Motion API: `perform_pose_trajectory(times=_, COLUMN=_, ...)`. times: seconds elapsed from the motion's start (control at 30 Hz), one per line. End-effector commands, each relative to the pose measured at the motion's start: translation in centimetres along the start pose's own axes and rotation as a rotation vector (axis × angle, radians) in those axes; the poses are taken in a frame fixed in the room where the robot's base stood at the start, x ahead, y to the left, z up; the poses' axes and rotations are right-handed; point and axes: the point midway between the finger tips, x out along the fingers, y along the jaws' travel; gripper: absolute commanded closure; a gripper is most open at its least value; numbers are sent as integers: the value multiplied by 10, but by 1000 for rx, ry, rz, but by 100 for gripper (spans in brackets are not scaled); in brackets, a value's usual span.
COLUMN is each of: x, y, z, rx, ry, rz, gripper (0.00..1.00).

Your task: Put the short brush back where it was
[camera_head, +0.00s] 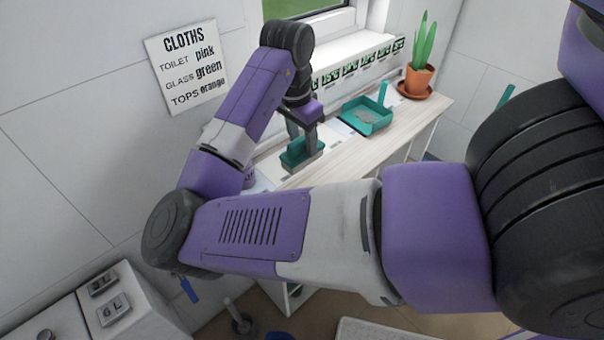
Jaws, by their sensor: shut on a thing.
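My gripper (303,142) reaches down over the wooden counter (420,112), its fingers on either side of a small teal block with a grey underside, which looks like the short brush (291,158). It is shut on this brush. Whether the brush touches the counter or hangs just above it, I cannot tell. A teal dustpan (377,124) with an upright handle lies farther right on the counter, with grey material in it. Part of the counter left of the brush is hidden by my arm.
A potted plant (418,80) stands at the counter's right end. A row of green labels (352,68) runs along the sill behind. A cloths sign (187,68) hangs on the left wall. A white unit (120,300) stands lower left.

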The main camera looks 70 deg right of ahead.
Motion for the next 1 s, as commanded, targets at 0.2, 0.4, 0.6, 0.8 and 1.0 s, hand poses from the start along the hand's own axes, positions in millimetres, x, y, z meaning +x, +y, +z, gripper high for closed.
perform_pose_trajectory(times=0.2, x=48, y=0, z=8, rx=-3, ry=0, rz=3, gripper=87)
perform_pose_trajectory(times=0.4, x=68, y=0, z=10, rx=-3, ry=1, rz=0, gripper=87)
perform_pose_trajectory(times=0.6, x=83, y=0, z=13, rx=-3, ry=1, rz=1, gripper=87)
perform_pose_trajectory(times=0.8, x=110, y=0, z=17, rx=-3, ry=1, rz=0, gripper=87)
perform_pose_trajectory(times=1.0, x=112, y=0, z=17, rx=-2, ry=1, rz=-1, gripper=87)
